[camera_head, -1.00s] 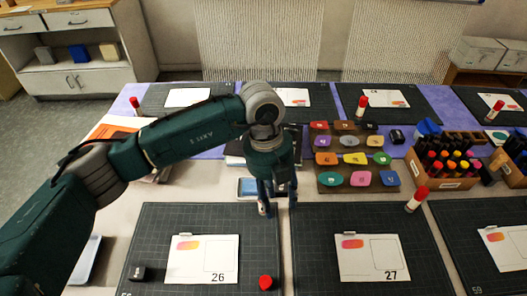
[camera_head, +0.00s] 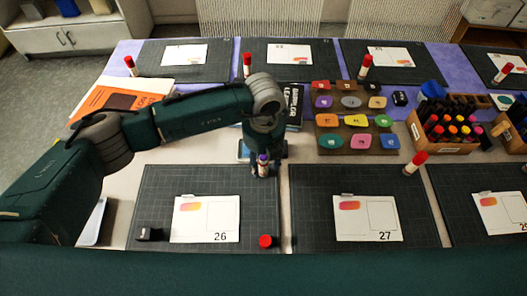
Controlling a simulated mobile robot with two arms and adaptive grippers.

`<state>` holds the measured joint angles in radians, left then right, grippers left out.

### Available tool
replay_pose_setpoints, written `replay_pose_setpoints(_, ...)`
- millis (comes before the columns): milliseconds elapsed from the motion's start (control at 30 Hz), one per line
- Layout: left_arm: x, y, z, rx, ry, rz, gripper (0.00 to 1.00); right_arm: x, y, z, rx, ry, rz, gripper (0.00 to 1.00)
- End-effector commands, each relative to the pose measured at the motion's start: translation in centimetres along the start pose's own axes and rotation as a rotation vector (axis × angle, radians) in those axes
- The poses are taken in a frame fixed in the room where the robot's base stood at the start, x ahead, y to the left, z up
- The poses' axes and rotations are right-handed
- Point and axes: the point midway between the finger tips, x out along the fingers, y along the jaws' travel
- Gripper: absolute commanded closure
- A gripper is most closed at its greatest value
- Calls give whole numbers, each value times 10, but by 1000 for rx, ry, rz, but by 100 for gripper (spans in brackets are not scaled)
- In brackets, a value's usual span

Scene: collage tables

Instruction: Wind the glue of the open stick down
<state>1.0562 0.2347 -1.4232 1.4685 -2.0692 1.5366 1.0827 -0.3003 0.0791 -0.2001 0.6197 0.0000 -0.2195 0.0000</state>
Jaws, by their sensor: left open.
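The open glue stick (camera_head: 262,168), a pale tube with a purple tip, stands upright near the back edge of mat 26 (camera_head: 160,187). Its lower end shows just below my left gripper (camera_head: 267,172). My left gripper points down over it with the jaws open, fingers beside the stick; I cannot tell whether they touch it. A loose red cap (camera_head: 265,241) sits at the front right of that mat, away from the stick. My right gripper is not in view.
Card 26 (camera_head: 206,232) and a small black block (camera_head: 148,234) lie on the same mat. Red-capped sticks stand elsewhere, one (camera_head: 416,162) by mat 27. A rack of coloured pads (camera_head: 343,133) and a marker crate (camera_head: 447,147) stand to the right.

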Motion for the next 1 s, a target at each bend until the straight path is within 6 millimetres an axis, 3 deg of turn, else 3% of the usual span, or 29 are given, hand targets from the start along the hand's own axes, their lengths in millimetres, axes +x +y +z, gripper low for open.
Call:
replay_pose_setpoints(367, 7, 0, 0, 0, 0, 1, 56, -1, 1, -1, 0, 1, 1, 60)
replay_pose_setpoints(600, 7, 0, 0, 0, 0, 0, 100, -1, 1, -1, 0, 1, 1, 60)
replay_pose_setpoints(733, 6, 0, 0, 0, 0, 0, 100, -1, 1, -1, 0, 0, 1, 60)
replay_pose_setpoints(767, 6, 0, 0, 0, 0, 0, 85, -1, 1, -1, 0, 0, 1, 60)
replay_pose_setpoints(833, 6, 0, 0, 0, 0, 0, 98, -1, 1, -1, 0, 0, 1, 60)
replay_pose_setpoints(1000, 6, 0, 0, 0, 0, 0, 99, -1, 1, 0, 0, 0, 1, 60)
